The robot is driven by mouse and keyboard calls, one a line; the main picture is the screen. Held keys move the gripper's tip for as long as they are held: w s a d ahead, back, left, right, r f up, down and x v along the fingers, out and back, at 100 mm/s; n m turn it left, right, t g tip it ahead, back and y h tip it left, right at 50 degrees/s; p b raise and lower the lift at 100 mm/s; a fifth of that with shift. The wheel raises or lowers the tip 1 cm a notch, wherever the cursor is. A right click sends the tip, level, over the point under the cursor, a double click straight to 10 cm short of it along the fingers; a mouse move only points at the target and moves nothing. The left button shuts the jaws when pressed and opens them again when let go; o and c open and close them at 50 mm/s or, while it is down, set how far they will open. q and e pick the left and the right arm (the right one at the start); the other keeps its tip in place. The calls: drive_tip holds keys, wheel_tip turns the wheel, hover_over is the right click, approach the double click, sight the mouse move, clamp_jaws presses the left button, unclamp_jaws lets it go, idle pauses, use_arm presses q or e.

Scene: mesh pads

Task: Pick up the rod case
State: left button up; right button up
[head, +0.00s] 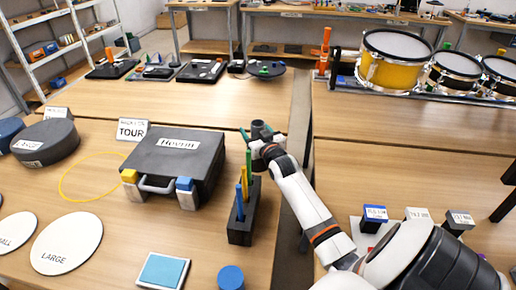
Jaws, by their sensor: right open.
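A dark grey case (178,160) lies flat on the wooden table at left of centre, with a white label on its lid. A grey handle (157,185) is on its near side, between a yellow latch (130,176) and a blue latch (184,184). A black upright holder (240,225) with blue, yellow and green rods (245,178) stands to the right of it. I cannot tell from the labels which one is the rod case. My right gripper (262,132) is open, beyond the rods and apart from the case. My left gripper is out of view.
A gap (296,200) separates the two tables. A TOUR sign (132,129) and a yellow ring (92,198) are left of the case. White discs (66,243), a blue pad (162,271) and a blue cylinder (231,278) lie in front. Drums (392,60) stand at back right.

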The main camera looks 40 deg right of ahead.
drive_tip(key=c, duration=1.1)
drive_tip(key=shift+r, duration=0.1)
